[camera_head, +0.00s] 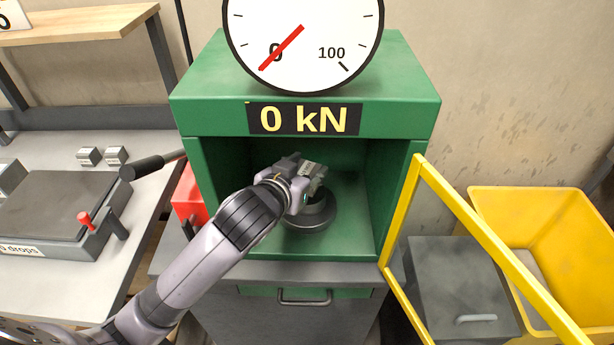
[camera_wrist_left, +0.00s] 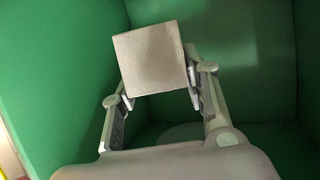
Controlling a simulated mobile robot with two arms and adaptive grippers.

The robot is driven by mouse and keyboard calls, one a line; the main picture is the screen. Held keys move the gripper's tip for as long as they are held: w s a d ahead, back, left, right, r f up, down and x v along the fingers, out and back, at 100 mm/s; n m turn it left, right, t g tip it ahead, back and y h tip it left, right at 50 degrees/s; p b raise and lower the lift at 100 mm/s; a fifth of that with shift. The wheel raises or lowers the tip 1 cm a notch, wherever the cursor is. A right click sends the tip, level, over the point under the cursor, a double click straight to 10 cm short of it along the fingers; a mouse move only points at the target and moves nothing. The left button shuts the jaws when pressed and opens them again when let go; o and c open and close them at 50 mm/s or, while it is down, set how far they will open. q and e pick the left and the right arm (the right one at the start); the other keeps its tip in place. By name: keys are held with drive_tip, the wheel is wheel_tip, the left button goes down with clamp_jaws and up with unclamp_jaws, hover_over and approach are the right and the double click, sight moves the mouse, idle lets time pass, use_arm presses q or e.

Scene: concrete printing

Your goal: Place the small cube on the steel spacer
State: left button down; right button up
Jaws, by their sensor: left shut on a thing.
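My left gripper (camera_head: 298,172) reaches into the green press chamber and is shut on the small grey cube (camera_head: 313,170). In the left wrist view the cube (camera_wrist_left: 150,58) sits between the two fingers (camera_wrist_left: 163,96), with one square face toward the camera. The dark round steel spacer (camera_head: 318,218) stands on the chamber floor just below the gripper and cube. The gripper and wrist partly cover it. I cannot tell whether the cube touches it. My right gripper is not in view.
The green press (camera_head: 200,115) has side walls close around my gripper; its display reads 0 kN. A yellow-framed door (camera_head: 470,222) stands open at right, before a yellow bin (camera_head: 560,205) and grey box (camera_head: 455,280). Two small cubes (camera_head: 116,154) lie on the left bench (camera_head: 140,150).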

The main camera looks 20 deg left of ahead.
sight(303, 162)
use_arm(q)
drive_tip(key=w, duration=0.1)
drive_tip(key=w+a+f, duration=0.1)
drive_tip(key=w, duration=0.3)
drive_tip(key=shift+a+f+p, duration=0.2)
drive_tip(key=shift+f+p, duration=0.1)
drive_tip(key=shift+p, duration=0.1)
drive_tip(key=f, duration=0.4)
drive_tip(key=shift+s, duration=0.2)
drive_tip(key=shift+w+f+p, duration=0.25)
drive_tip(key=shift+f+p, duration=0.3)
drive_tip(key=shift+f, duration=0.05)
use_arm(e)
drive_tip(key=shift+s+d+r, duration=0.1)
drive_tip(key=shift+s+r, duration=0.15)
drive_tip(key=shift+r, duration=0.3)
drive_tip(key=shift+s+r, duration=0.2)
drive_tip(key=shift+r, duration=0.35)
use_arm(q)
drive_tip(key=shift+f, duration=0.2)
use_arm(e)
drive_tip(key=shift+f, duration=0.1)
use_arm(q)
drive_tip(key=c, duration=0.9)
unclamp_jaws()
drive_tip(key=shift+c, duration=0.2)
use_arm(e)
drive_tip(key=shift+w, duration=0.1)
